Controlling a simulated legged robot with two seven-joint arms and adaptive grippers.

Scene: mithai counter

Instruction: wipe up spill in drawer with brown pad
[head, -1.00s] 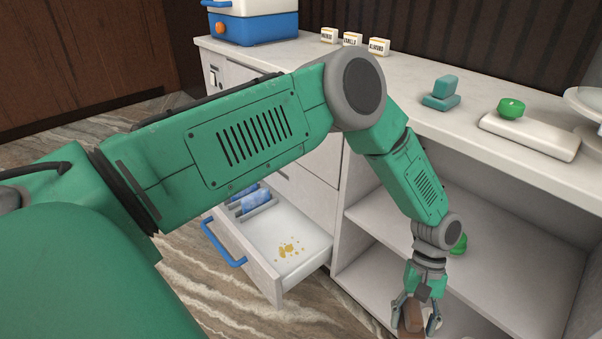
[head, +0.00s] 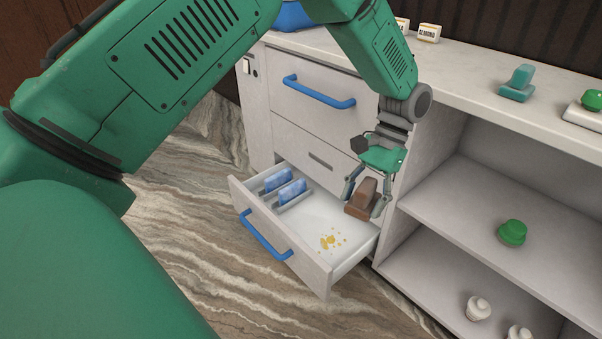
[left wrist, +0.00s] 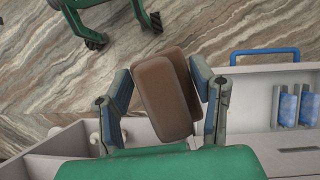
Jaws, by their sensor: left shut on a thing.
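My left gripper (head: 368,192) is shut on the brown pad (head: 361,199), above the back right part of the open drawer (head: 307,228). In the left wrist view the brown pad (left wrist: 166,95) sits between both fingers. The spill (head: 331,240) is a patch of yellow-brown crumbs or drops on the drawer's white floor, in front of and to the left of the pad. The pad appears apart from the spill. My right gripper is not seen in the head view; a green limb with dark feet at the top of the left wrist view cannot be identified.
Blue packets (head: 279,181) stand in the drawer's left part behind dividers. The drawer has a blue handle (head: 266,236). Open shelves on the right hold a green lidded item (head: 512,232) and white jars (head: 478,308).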

